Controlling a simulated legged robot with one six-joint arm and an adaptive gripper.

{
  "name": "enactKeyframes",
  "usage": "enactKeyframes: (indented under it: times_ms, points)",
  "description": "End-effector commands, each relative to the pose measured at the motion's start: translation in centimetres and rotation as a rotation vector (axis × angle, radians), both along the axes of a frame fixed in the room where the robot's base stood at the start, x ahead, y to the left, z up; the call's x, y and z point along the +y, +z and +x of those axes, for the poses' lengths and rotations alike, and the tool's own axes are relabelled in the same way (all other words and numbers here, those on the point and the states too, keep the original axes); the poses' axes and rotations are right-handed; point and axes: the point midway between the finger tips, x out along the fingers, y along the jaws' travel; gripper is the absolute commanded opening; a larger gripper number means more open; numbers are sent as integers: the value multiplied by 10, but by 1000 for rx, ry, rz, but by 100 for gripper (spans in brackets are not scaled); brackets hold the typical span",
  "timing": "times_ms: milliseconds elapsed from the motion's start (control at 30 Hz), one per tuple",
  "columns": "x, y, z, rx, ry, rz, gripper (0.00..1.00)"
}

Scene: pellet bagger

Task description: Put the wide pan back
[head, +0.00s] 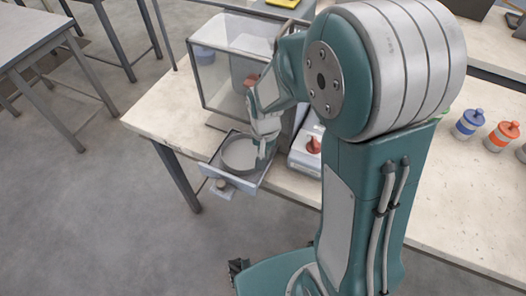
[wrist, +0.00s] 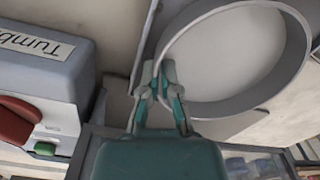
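The wide pan (head: 240,154) is a round, shallow grey pan. In the head view it sits in or just over a pulled-out grey drawer (head: 254,180) at the table's front edge; I cannot tell if its base touches the drawer floor. My gripper (head: 262,150) reaches down at the pan's right side. In the wrist view the pan (wrist: 275,105) fills the upper right, and my gripper (wrist: 158,72) has its fingers close together on either side of the pan's wall, apparently pinching it. The far part of the drawer is partly hidden by the pan.
A clear-sided cabinet (head: 225,62) stands behind the drawer. A grey machine labelled "Tumbl..." (wrist: 45,60), with a red lever (wrist: 18,122) and green button (wrist: 45,149), stands close beside my gripper. Lidded jars (head: 468,124) stand at the right. The table's left corner (head: 150,118) is clear.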

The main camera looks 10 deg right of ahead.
Motion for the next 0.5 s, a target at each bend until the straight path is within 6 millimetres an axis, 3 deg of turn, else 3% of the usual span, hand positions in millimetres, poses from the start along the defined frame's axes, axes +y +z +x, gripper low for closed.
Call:
enactKeyframes:
  times_ms: [333,367,400,500]
  points:
    - [3,-4,0,-1,2,-3,0]
    - [3,-3,0,-1,2,-2,16]
    - [3,-3,0,-1,1,-2,23]
    - [3,-3,0,-1,1,-2,23]
